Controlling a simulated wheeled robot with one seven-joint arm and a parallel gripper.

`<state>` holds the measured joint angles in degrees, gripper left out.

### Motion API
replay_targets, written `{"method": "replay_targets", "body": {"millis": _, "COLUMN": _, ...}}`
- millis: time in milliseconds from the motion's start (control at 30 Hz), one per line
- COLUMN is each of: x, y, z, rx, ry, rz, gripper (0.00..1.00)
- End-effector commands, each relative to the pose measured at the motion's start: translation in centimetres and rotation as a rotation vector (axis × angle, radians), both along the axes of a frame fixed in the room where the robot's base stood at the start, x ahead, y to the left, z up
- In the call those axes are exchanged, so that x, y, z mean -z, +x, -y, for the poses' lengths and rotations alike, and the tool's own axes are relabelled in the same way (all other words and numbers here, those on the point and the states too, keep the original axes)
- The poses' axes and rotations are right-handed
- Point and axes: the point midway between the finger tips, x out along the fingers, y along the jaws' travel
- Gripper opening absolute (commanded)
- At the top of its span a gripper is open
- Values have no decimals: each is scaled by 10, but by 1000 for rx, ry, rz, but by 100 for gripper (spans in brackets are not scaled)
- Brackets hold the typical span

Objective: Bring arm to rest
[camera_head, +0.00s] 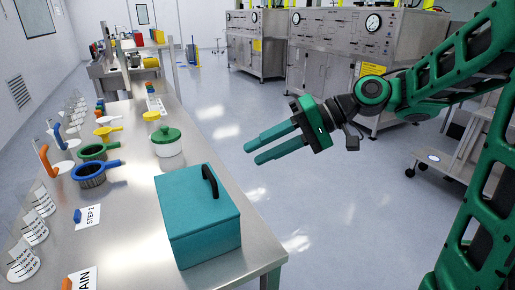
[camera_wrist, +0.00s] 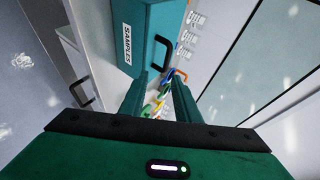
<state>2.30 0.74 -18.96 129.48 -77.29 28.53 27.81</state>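My gripper (camera_head: 251,151) is at the end of my green arm in the head view, over the floor to the right of the steel table (camera_head: 140,230). Its two fingers point left, towards the table, with a gap between them and nothing held. The gap also shows between the fingers in the wrist view (camera_wrist: 162,80). A teal box (camera_head: 200,222) with a black handle stands on the table's near right part, apart from the gripper. The box also shows in the wrist view (camera_wrist: 140,35) with a "SAMPLES" label.
A white pot with a green lid (camera_head: 168,141), blue-handled (camera_head: 95,172) and green-handled (camera_head: 92,152) strainers and several labelled cups stand on the table. Steel cabinets with gauges (camera_head: 340,62) stand at the back. A wheeled cart (camera_head: 440,158) is at the right. The middle floor is clear.

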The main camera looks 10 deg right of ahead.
Motion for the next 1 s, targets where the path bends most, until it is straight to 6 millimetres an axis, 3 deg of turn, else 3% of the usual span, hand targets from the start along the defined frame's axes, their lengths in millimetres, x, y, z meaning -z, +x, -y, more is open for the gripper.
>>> {"method": "replay_targets", "body": {"millis": 167, "x": 16, "y": -1, "z": 17, "rx": 42, "ry": -81, "rz": 1, "gripper": 29}}
{"method": "replay_targets", "body": {"millis": 333, "x": 55, "y": -10, "z": 70, "rx": 150, "ry": -293, "rz": -27, "gripper": 29}}
{"method": "replay_targets", "body": {"millis": 467, "x": 83, "y": -32, "z": 122, "rx": 236, "ry": -467, "rz": -83, "gripper": 29}}
{"method": "replay_targets", "body": {"millis": 667, "x": 113, "y": -90, "z": 200, "rx": 368, "ry": -695, "rz": -217, "gripper": 29}}
{"method": "replay_targets", "body": {"millis": 800, "x": 125, "y": -144, "z": 244, "rx": 457, "ry": -817, "rz": -337, "gripper": 29}}
{"method": "replay_targets", "body": {"millis": 1000, "x": 131, "y": -203, "z": 278, "rx": 545, "ry": -908, "rz": -472, "gripper": 29}}
